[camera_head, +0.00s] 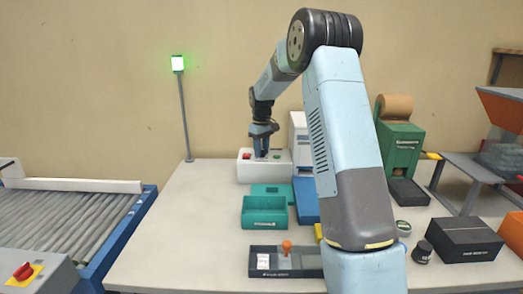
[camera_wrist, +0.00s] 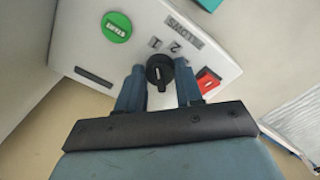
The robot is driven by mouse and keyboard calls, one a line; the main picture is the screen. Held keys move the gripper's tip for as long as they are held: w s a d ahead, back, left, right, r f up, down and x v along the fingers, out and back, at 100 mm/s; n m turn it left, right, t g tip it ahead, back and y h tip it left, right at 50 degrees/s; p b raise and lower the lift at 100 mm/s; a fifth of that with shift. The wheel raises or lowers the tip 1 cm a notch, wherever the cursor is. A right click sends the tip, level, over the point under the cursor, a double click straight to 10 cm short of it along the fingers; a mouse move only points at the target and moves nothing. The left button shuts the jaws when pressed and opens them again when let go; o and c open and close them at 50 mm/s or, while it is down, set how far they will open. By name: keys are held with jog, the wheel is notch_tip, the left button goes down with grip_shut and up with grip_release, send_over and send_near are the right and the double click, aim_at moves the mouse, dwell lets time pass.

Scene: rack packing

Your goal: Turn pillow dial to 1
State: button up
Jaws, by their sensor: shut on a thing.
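The pillow dial (camera_wrist: 160,72) is a black round knob with a pale mark, on a white control box (camera_wrist: 65,35). Above it in the wrist view are the numerals 1 (camera_wrist: 154,42) and 2 (camera_wrist: 175,48) and an upside-down label. The pale mark runs roughly up and down in the picture; I cannot tell which numeral it points to. My gripper (camera_wrist: 160,84) is shut on the dial, one blue finger on each side. In the head view my gripper (camera_head: 263,152) points down at the white box (camera_head: 245,172) and hides the dial.
A green button (camera_wrist: 117,27) and a red switch (camera_wrist: 208,82) flank the dial. A teal bin (camera_head: 264,222) stands in front of the box. A lamp post (camera_head: 178,64) glows green at the left. A roller conveyor (camera_head: 70,215) lies left of the table.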

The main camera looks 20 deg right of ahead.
jog(key=o, duration=1)
jog(key=shift+o, duration=0.2)
jog(key=shift+r, duration=0.1)
notch_tip(320, 180, up, 14)
jog(key=shift+f, duration=0.25)
